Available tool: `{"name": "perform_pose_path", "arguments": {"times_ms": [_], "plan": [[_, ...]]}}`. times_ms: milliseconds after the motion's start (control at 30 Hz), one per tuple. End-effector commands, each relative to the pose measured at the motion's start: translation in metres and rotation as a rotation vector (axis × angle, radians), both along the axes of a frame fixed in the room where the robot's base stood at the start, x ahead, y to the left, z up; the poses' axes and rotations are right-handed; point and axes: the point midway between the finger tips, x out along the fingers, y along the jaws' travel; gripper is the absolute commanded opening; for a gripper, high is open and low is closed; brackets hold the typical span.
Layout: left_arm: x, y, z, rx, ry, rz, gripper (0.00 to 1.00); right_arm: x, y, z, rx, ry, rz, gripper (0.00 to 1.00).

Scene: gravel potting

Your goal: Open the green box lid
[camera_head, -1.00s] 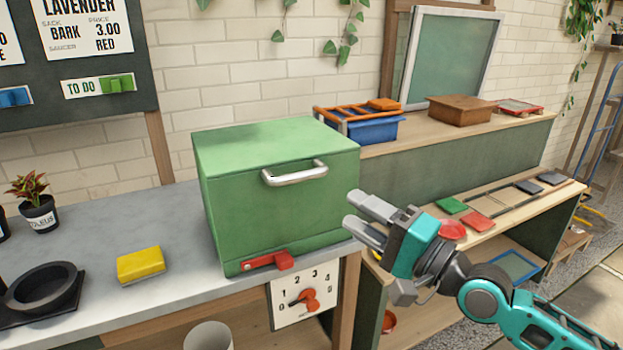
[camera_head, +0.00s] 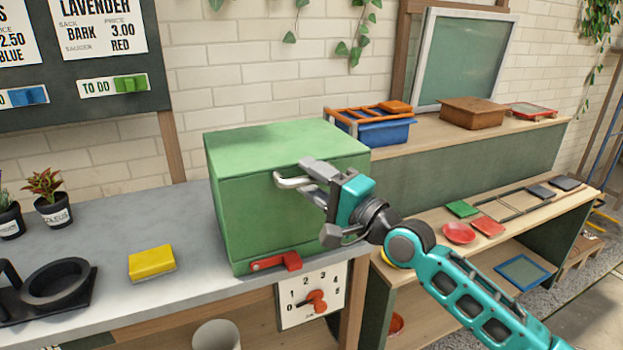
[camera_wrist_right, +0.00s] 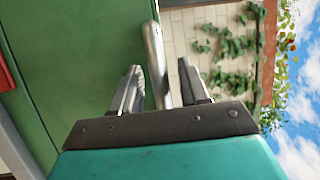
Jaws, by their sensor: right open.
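The green box (camera_head: 262,215) stands on the grey bench with its lid (camera_head: 285,146) shut. A silver bar handle (camera_head: 290,181) is on the upper front, its right part hidden by my right gripper (camera_head: 312,178). In the right wrist view the handle (camera_wrist_right: 156,62) runs between the two open fingers of my right gripper (camera_wrist_right: 165,88), and they are not closed on it. A red latch (camera_head: 276,262) sits low on the box front. My left gripper is in neither view.
A yellow sponge-like block (camera_head: 152,263) and a black ring-shaped holder (camera_head: 55,285) lie on the bench to the left. A numbered dial (camera_head: 312,299) hangs below the box. A blue crate (camera_head: 385,131) stands on the shelf behind to the right.

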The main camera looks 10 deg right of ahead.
Motion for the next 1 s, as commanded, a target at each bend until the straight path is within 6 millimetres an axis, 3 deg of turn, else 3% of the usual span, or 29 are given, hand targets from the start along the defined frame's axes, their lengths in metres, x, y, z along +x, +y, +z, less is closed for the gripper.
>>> {"name": "perform_pose_path", "arguments": {"times_ms": [333, 800, 1000], "plan": [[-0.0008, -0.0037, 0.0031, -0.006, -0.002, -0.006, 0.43, 0.0027, 0.0026, 0.0003, -0.001, 0.001, 0.0, 0.43], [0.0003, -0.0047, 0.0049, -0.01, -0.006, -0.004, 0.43, 0.0024, 0.0022, 0.0002, -0.001, 0.001, 0.0, 0.0], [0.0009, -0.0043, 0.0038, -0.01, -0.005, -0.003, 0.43, 0.0025, 0.0022, 0.0002, -0.001, 0.001, 0.0, 0.0]]}}
